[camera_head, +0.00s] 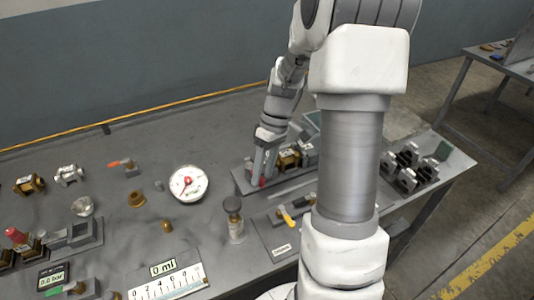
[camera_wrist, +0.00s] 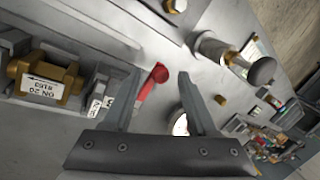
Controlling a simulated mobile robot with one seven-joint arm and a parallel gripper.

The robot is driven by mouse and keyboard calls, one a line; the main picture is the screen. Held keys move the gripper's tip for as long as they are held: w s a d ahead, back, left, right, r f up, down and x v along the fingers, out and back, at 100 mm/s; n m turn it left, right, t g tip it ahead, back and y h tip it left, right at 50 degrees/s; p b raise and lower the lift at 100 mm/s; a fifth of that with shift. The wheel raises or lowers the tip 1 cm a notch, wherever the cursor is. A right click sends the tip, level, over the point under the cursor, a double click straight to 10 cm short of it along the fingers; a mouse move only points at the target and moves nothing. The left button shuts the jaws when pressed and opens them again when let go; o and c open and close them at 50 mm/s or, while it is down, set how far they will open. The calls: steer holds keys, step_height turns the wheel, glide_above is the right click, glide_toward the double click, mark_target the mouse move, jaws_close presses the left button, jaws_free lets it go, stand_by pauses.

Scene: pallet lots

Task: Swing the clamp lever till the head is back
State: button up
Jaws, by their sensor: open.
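The clamp lever (camera_wrist: 158,74) has a red grip; its tip lies between the spread fingers of my gripper (camera_wrist: 161,80) in the wrist view. The red tip also shows low beside my gripper (camera_head: 263,178) in the head view. My gripper is open, fingers pointing down around the lever, with no visible hold on it. Beside it, a brass valve body (camera_wrist: 48,84) labelled DN 20 sits in a grey fixture; it also shows in the head view (camera_head: 288,158). The clamp head cannot be made out clearly; my finger and the fixture parts cover that area.
A yellow-handled valve (camera_head: 288,216) lies in front. Several dark blocks (camera_head: 407,170) sit at the right. Grey bench top (camera_head: 120,220) shows between the items.

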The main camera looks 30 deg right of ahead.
steer(key=p+v, duration=0.2)
steer(key=v, duration=1.5)
